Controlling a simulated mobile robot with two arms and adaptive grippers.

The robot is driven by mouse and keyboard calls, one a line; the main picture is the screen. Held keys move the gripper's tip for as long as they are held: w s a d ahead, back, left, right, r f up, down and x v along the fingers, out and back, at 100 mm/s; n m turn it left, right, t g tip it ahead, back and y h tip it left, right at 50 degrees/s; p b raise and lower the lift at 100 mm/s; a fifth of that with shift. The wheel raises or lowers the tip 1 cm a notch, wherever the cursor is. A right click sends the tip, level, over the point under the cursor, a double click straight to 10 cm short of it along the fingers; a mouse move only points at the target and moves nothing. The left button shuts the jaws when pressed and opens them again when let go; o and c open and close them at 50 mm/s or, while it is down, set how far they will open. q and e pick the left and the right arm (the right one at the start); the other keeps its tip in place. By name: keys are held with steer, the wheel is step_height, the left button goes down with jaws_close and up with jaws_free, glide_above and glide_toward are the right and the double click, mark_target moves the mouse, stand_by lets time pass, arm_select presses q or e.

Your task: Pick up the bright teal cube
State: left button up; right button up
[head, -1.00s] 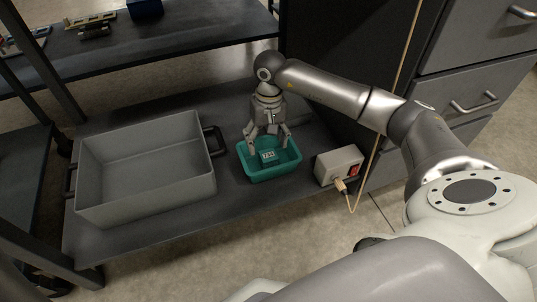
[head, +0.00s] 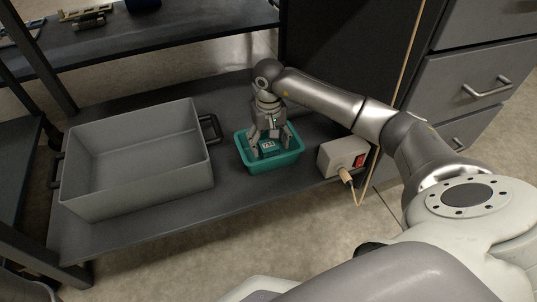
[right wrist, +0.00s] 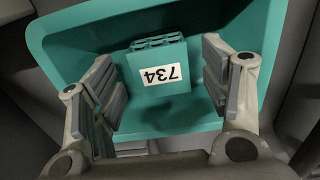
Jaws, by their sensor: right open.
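The bright teal cube (head: 267,146) is a lattice block with a white label reading 734. It sits inside a teal tray (head: 277,166) on the lower shelf. In the right wrist view the cube (right wrist: 157,62) stands against the back of the teal tray (right wrist: 75,25), its label upside down. My right gripper (head: 268,152) reaches down into the tray from above. In the right wrist view its open fingers (right wrist: 163,95) are on either side of the cube's near side, with gaps on both sides. My left gripper is not in view.
A large grey bin (head: 135,190) with black handles stands left of the tray. A light box with a red switch (head: 343,157) and a cord stands to the right. An upper shelf (head: 160,42) crosses behind. Bare shelf (head: 190,215) lies in front.

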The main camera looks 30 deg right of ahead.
step_height(320, 180, down, 3)
steer(key=shift+r+b, duration=0.15)
steer(key=shift+b, duration=0.5)
steer(key=shift+r, duration=0.1)
steer(key=c, duration=1.1)
steer(key=shift+r, duration=0.15)
